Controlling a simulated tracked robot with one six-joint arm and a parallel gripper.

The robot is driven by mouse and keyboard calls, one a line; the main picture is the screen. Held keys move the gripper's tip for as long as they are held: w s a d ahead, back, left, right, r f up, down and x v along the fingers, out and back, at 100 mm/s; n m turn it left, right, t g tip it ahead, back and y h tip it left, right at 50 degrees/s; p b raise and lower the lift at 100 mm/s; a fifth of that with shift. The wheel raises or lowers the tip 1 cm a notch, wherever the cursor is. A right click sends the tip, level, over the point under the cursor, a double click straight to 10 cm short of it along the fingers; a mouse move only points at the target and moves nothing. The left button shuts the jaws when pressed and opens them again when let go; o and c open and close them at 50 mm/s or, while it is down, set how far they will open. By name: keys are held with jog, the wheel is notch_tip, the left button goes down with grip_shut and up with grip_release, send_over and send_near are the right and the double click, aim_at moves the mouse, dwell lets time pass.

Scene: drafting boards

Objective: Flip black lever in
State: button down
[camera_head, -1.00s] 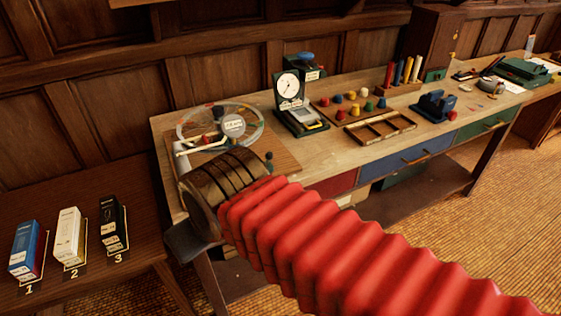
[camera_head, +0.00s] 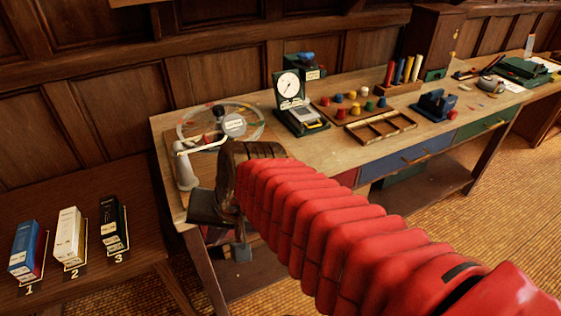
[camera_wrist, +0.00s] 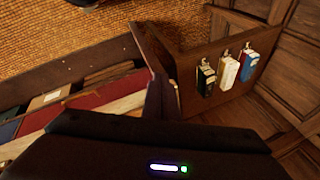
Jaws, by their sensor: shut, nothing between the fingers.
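No part can be made out with certainty as the black lever. A round dial-like wheel with coloured marks (camera_head: 255,127) lies on the left end of the bench. It has a small dark knob (camera_head: 219,112) and a pale crank-like arm (camera_head: 186,168) at its left front. My gripper's fingers are hard to make out in the head view, where my dark wrist hangs at the bench's front left edge, in front of the wheel. In the wrist view my gripper (camera_wrist: 162,88) is shut and empty, pointing past the bench edge towards the floor and side table.
Three boxes, blue (camera_head: 26,250), white (camera_head: 69,236) and black (camera_head: 112,223), stand on the low side table (camera_head: 100,285). A dial scale (camera_head: 290,92), coloured pegs (camera_head: 340,113) and a wooden tray (camera_head: 392,118) stand farther right on the bench. My red arm covers the front edge.

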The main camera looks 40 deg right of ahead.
jog(key=w+d+f+m+t+y, duration=0.15)
jog(key=w+d+f+m, duration=0.25)
jog(key=d+m, duration=0.7)
jog(key=s+d+r+m+t+h, duration=0.1)
jog(key=s+d+m+t+h, duration=0.1)
jog(key=d+m, duration=0.6)
jog(key=s+d+r+m+t+h, duration=0.1)
jog(key=s+d+m+t+h, duration=0.1)
jog(key=d+m, duration=0.7)
jog(key=shift+r+m+t, duration=0.15)
jog(key=shift+m+t, duration=0.35)
jog(key=shift+t, duration=0.15)
jog(key=shift+w+h, duration=0.15)
jog(key=shift+h, duration=0.1)
jog(key=w+r+x, duration=0.1)
jog(key=r+x, duration=0.1)
jog(key=x, duration=1)
jog(key=shift+w, duration=0.45)
